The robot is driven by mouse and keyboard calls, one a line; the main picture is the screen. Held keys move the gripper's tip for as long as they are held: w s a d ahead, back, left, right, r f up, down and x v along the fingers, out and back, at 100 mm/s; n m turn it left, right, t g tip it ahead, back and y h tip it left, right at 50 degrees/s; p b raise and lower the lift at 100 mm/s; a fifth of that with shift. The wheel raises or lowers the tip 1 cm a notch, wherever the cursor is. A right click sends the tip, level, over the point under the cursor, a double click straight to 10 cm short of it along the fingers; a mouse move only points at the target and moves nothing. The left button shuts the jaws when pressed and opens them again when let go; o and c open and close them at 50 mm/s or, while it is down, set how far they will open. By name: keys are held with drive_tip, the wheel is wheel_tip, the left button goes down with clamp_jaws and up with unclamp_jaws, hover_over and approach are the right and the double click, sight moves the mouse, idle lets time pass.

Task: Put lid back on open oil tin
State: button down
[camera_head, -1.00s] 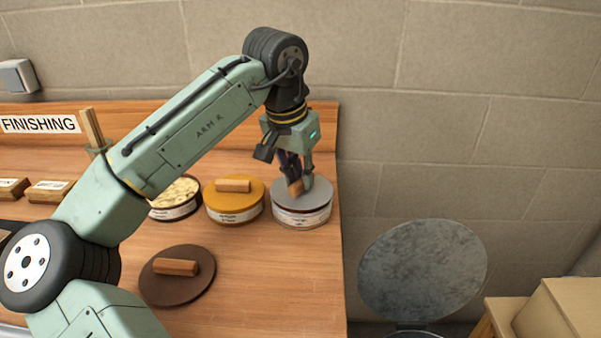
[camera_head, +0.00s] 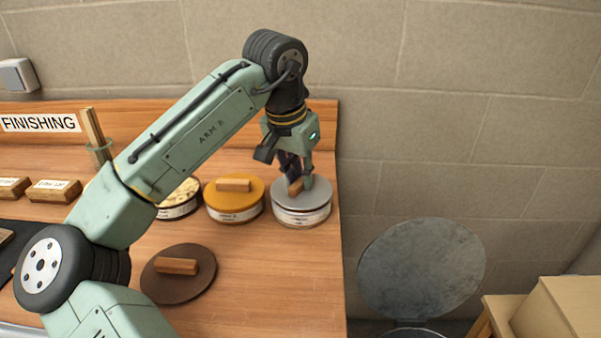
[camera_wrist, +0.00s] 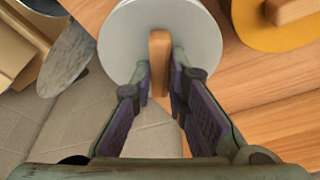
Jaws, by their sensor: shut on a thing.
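The open tin (camera_head: 182,212) shows pale lumpy contents and stands partly behind my arm. A dark brown lid (camera_head: 199,286) with a wooden handle lies flat on the bench in front of it. A grey lid (camera_head: 318,203) sits on the rightmost tin (camera_head: 305,219); it also shows in the wrist view (camera_wrist: 195,45). My gripper (camera_head: 298,187) is over this grey lid, with its fingers shut on the lid's wooden handle (camera_wrist: 160,50). I see no gap between the grey lid and its tin.
A tin with a mustard-yellow lid (camera_head: 222,199) stands between the open tin and the grey-lidded one. A round grey metal lid (camera_head: 420,270) stands raised off the bench's right edge. Wooden blocks (camera_head: 53,190) lie at the left. The bench front is clear right of the brown lid.

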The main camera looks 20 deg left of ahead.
drive_tip(key=c, duration=1.5)
unclamp_jaws()
drive_tip(key=shift+o, duration=0.5)
drive_tip(key=o, duration=0.4)
drive_tip(key=shift+r, duration=0.1)
drive_tip(key=shift+r+p, duration=3.1)
drive_tip(key=shift+r, duration=0.35)
drive_tip(key=shift+c, duration=0.4)
